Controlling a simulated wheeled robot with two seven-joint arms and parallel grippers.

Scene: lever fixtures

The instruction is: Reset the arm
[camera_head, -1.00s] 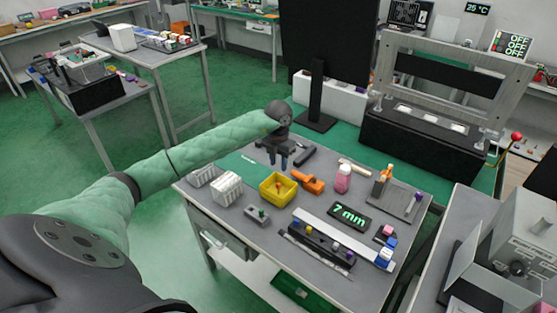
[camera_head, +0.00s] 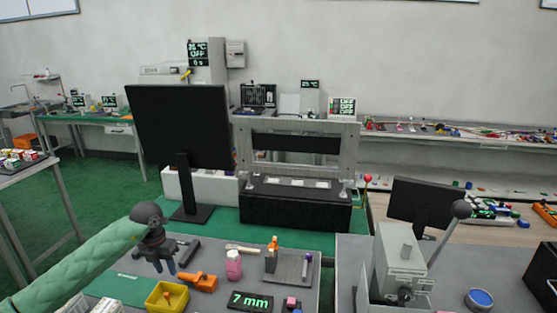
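My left arm comes in from the lower left, in a green padded sleeve. My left gripper (camera_head: 164,264) hangs above the back left of the grey workbench (camera_head: 215,258), fingers pointing down. Its two fingers stand apart, with nothing seen between them. My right arm and gripper are not in view. A grey machine (camera_head: 402,262) at the lower right has a lever with a dark ball knob (camera_head: 461,209), tilted up to the right. A lever with a red ball knob (camera_head: 367,178) stands upright beside the black base of the grey frame (camera_head: 243,150).
Near my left gripper are a yellow bin (camera_head: 166,298), an orange tool (camera_head: 204,282), a pink bottle (camera_head: 234,265) and a "7 mm" display (camera_head: 250,301). A large black monitor (camera_head: 180,125) stands behind the gripper. Green floor (camera_head: 110,190) lies open at left.

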